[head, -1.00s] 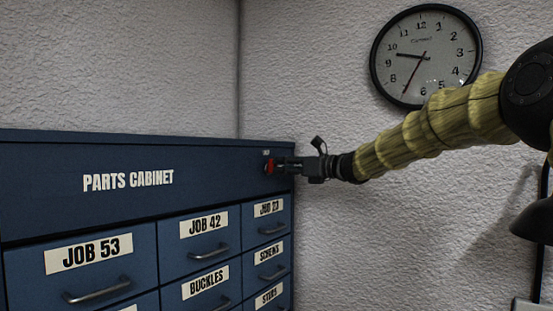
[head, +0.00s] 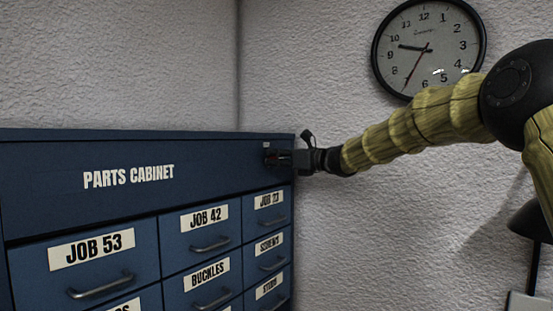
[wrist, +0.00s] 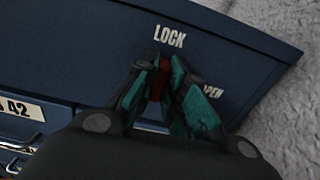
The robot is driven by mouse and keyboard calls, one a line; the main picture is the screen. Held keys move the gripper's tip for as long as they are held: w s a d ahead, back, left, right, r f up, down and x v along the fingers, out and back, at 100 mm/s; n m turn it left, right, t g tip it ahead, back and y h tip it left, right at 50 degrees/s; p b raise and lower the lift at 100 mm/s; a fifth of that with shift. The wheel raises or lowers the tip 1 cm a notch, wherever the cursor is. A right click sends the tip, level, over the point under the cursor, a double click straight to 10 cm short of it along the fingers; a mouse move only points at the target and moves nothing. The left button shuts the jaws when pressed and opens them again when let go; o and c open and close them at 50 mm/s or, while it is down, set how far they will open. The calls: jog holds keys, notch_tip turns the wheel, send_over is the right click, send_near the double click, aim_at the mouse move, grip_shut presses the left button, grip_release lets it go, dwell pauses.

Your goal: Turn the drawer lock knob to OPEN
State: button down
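The lock knob (wrist: 161,78) is small and red, on the upper panel of the blue parts cabinet (head: 60,215), near its right end. In the wrist view the white word LOCK (wrist: 169,36) is above it and OPEN (wrist: 211,91), partly hidden, is to its right. My gripper (wrist: 160,68) has its teal-padded fingers on both sides of the knob, apparently touching it, tips close together. In the head view my gripper (head: 274,158) reaches the panel from the right and hides most of the knob. The knob seems to point toward LOCK.
Labelled drawers with metal handles (head: 210,245) lie below the panel. A textured wall (head: 380,240) stands close behind and right of the cabinet. A round clock (head: 428,45) hangs above my arm. A dark lamp-like shape (head: 530,222) is at the right edge.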

jog(key=shift+f+b, duration=0.2)
jog(key=shift+b, duration=0.75)
jog(key=m+b, duration=0.1)
jog(key=b, duration=0.3)
jog(key=shift+f+m, duration=0.1)
jog(key=shift+m, duration=0.2)
jog(key=shift+w+d+m+b, duration=0.1)
jog(key=shift+m+b, duration=0.2)
jog(key=shift+b, duration=0.7)
jog(key=shift+w+d+f+m+p, duration=0.15)
jog(key=shift+m+p, duration=0.25)
jog(key=shift+m, duration=2.25)
jog(key=shift+w+d+f+m+p, duration=0.1)
jog(key=shift+w+m+p, duration=0.2)
jog(key=shift+m, duration=2.3)
jog(key=shift+w+d+f+m+p, duration=0.15)
jog(key=shift+m+p, duration=0.3)
jog(key=shift+m, duration=2.2)
jog(key=shift+s, duration=0.1)
